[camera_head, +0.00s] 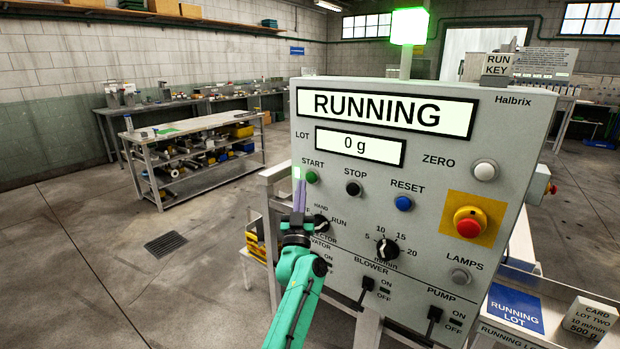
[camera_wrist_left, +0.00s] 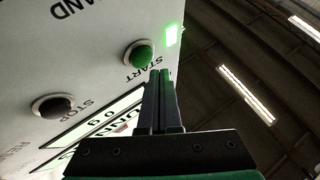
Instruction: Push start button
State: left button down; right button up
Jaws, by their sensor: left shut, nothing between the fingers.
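The green START button (camera_head: 312,177) is at the upper left of the grey control panel (camera_head: 350,228), under the LOT display. The display (camera_head: 388,114) reads RUNNING and the lamp (camera_head: 409,26) on top glows green. My left gripper (camera_head: 299,180) is shut and empty, its fingertips just left of the START button in the head view. In the left wrist view the closed fingertips (camera_wrist_left: 161,76) point toward the green button (camera_wrist_left: 138,55) and lie slightly below and right of it. I cannot tell whether they touch the panel. My right gripper is not in view.
The black STOP button (camera_head: 353,189) and blue RESET button (camera_head: 404,204) are to the right of START. The selector knob (camera_head: 321,224) is close beside my left gripper. A red emergency button (camera_head: 468,222) is farther right. Open floor lies to the left.

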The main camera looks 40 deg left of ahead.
pick_arm(q)
jog(key=s+p, duration=0.2)
jog(key=s, duration=0.2)
jog(key=shift+s+r, duration=0.1)
jog(key=shift+s, duration=0.1)
dwell(0.7)
